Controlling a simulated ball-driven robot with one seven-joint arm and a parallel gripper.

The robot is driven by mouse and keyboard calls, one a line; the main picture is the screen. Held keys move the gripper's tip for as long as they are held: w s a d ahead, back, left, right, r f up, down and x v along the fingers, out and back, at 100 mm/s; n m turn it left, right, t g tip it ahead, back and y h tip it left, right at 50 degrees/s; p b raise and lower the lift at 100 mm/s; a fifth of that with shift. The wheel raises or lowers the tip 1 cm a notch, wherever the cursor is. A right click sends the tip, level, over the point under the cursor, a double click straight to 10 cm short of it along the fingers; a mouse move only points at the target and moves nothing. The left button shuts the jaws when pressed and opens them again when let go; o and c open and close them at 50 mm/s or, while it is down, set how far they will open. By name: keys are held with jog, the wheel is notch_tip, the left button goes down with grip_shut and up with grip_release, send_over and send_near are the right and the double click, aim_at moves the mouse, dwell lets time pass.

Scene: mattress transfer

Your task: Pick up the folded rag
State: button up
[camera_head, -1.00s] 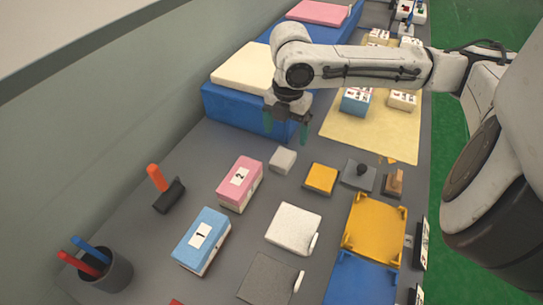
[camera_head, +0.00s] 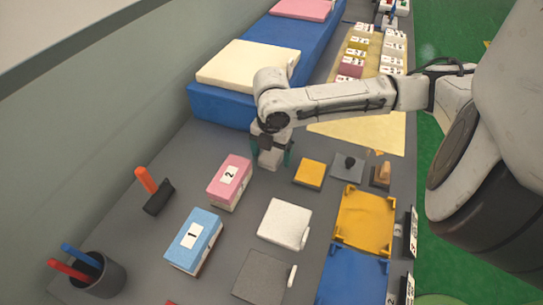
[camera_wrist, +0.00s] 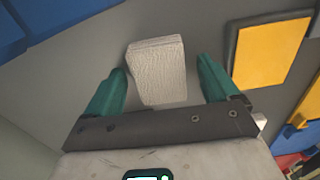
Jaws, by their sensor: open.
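The folded rag (camera_wrist: 157,68) is a small whitish, textured block lying on the grey table. In the wrist view it sits between the two green fingers of my gripper (camera_wrist: 163,78), with a gap visible on each side. In the head view the rag (camera_head: 270,160) shows low between the fingers, partly hidden by my gripper (camera_head: 271,152). My gripper is open and points down at the rag. From these views I cannot tell exactly how far down the fingertips reach beside it.
A yellow block (camera_head: 310,173) lies right of the rag. A pink box (camera_head: 230,181) and a blue box (camera_head: 194,240) stand nearer. A blue bed base (camera_head: 222,107) with a cream mattress (camera_head: 247,66) is behind. A white pad (camera_head: 284,223) lies in front.

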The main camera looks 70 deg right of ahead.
jog(key=c, duration=1.3)
jog(key=shift+r, duration=0.8)
jog(key=s+d+r, duration=0.2)
jog(key=s+r, duration=0.1)
jog(key=s, duration=0.1)
jog(key=s+d+r+b, duration=0.1)
jog(key=s+d+r, duration=0.2)
jog(key=r, duration=0.1)
jog(key=s+d+r, duration=0.2)
jog(key=s+r, duration=0.2)
jog(key=shift+s+d+r+b, duration=0.25)
jog(key=shift+s+d+b, duration=0.05)
jog(key=shift+s+d, duration=0.05)
